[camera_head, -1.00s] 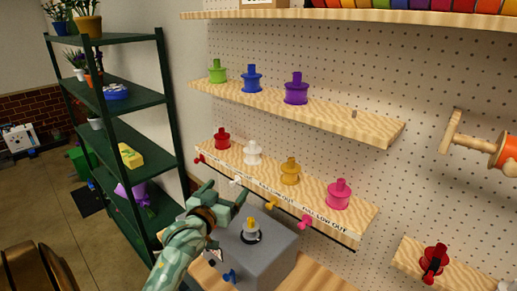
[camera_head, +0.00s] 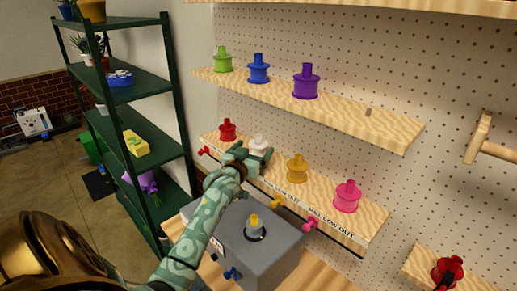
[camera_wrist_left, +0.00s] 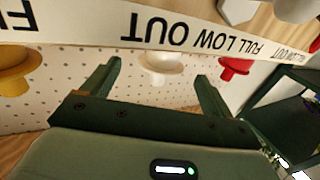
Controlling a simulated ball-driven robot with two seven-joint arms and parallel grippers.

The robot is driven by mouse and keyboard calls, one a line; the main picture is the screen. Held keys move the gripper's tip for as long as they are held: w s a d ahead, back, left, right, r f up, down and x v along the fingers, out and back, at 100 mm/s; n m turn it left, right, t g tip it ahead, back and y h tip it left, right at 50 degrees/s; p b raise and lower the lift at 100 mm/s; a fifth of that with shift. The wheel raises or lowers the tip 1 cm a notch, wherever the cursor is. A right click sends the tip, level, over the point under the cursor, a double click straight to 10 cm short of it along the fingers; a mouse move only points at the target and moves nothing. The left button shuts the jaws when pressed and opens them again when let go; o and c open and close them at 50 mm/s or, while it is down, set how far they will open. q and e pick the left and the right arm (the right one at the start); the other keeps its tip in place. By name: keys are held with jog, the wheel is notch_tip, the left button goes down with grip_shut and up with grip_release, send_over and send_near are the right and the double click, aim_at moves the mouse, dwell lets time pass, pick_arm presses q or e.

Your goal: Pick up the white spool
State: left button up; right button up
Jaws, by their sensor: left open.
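The white spool (camera_head: 258,143) stands on the lower pegboard shelf, between the red spool (camera_head: 228,130) and the yellow spool (camera_head: 297,167). My left gripper (camera_head: 250,155) is in front of it and partly covers its lower part. In the left wrist view the white spool (camera_wrist_left: 164,66) shows beyond and between the spread fingers of my left gripper (camera_wrist_left: 155,75), which is open and empty. My right gripper is not in view.
A pink spool (camera_head: 347,196) stands further right on the same shelf (camera_head: 322,190). Green, blue and purple (camera_head: 306,82) spools stand on the shelf above. A grey box (camera_head: 262,255) with a yellow-topped peg sits below. A dark green rack (camera_head: 140,140) stands at the left.

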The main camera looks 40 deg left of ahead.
aim_at(257, 144)
pick_arm(q)
jog(key=x, duration=0.4)
jog(key=shift+w+a+f, duration=0.15)
jog(key=shift+w, duration=0.2)
jog(key=shift+s, duration=0.15)
jog(key=shift+c, duration=0.9)
jog(key=c, duration=0.9)
